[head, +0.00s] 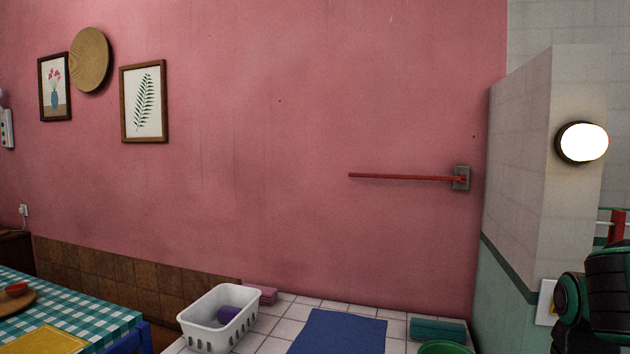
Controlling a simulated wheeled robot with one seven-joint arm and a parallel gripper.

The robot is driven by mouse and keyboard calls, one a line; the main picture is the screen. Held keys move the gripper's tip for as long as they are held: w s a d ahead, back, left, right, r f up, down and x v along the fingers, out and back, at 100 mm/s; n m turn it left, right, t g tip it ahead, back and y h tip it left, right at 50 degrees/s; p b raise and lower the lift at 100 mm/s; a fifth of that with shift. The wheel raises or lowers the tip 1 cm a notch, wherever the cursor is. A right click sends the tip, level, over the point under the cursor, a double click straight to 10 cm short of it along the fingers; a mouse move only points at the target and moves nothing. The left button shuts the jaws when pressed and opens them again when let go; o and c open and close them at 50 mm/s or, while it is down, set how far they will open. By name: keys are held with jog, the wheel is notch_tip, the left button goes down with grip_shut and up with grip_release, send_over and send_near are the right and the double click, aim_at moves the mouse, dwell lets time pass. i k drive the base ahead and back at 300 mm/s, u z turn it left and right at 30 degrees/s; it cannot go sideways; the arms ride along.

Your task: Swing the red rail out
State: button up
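The red rail (400,177) is a thin bar on the pink wall at the right. Its right end meets a small grey bracket (461,178) near the wall's corner. The rail runs left from the bracket, almost level, and looks folded close along the wall. Its left end is free. Nothing touches the rail. My gripper is not in view; only a dark part of my arm with green rings shows at the lower right edge, apart from the rail.
Below the rail is a white tiled counter (270,325) with a white basket (219,317), a blue mat (339,332), a teal folded cloth (438,330) and a green bowl (444,347). A wall corner with a round lamp (582,142) juts out right. Space before the rail is clear.

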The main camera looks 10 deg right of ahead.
aim_at(462, 178)
jog(key=u, duration=0.3)
jog(key=i, duration=0.85)
jog(key=z, duration=0.1)
